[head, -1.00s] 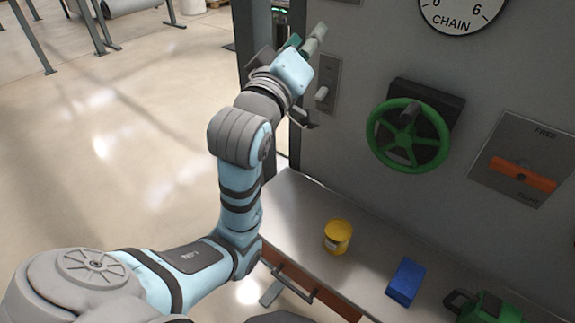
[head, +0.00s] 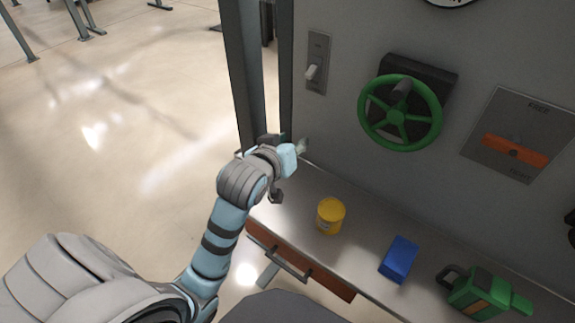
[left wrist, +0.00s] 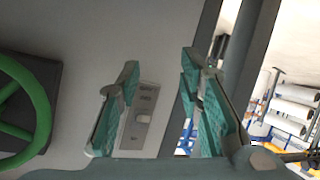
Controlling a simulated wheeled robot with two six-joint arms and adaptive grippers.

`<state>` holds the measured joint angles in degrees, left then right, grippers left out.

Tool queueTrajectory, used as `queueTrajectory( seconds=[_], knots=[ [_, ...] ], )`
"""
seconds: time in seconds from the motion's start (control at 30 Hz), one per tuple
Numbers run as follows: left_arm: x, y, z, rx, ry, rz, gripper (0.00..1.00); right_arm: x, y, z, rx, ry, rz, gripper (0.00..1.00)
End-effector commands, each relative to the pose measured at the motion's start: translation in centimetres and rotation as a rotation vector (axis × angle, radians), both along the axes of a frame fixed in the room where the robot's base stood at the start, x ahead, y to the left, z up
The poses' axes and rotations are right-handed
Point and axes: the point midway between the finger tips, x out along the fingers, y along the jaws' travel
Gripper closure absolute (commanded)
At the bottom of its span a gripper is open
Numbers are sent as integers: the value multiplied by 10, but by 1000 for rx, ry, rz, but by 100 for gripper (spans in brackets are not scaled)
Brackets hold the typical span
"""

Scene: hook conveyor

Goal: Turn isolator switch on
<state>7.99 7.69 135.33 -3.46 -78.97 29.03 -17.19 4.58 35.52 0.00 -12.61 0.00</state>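The isolator switch looks to be the narrow grey plate (head: 318,45) on the panel's left side, with a pale lever (head: 311,72) at its lower half. The lever looks tilted down, though its exact setting is hard to tell. The plate also shows in the left wrist view (left wrist: 145,98), seen between the fingers, its lettering too small to read. My left gripper (head: 302,147) is below the switch, near the bench's left end and apart from the plate. In the left wrist view the gripper (left wrist: 160,75) is open and empty. My right gripper is out of view.
A green handwheel (head: 400,117) and an orange handle (head: 515,150) are on the panel to the right. The bench holds a yellow can (head: 330,216), a blue block (head: 399,259) and a green tool (head: 478,291). A dark post (head: 257,80) stands left of the panel.

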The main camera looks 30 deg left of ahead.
Motion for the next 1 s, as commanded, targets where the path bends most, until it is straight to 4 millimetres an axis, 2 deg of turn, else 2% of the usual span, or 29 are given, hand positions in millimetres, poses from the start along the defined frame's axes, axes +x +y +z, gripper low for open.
queueTrajectory(
  seconds=[0.1, 0.23, 0.6, 0.67, 0.77, 0.83, 0.97, 1.0],
  knots=[
    [-10, -1, -27, 27, 67, -19, 67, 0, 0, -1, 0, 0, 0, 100],
    [-17, -1, -44, 46, 112, -33, 67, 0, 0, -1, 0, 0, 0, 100],
    [-20, -2, -51, 55, 130, -40, 67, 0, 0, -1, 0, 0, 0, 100],
    [-25, -2, -57, 61, 147, -45, 67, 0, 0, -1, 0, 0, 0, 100],
    [-52, -4, -87, 97, 244, -78, 67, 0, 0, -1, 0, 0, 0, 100],
    [-85, -6, -121, 139, 358, -124, 67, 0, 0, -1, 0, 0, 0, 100],
    [-175, -10, -195, 223, 638, -261, 67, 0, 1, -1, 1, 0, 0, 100],
    [-205, -11, -220, 244, 730, -311, 67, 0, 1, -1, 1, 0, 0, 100]
  ],
)
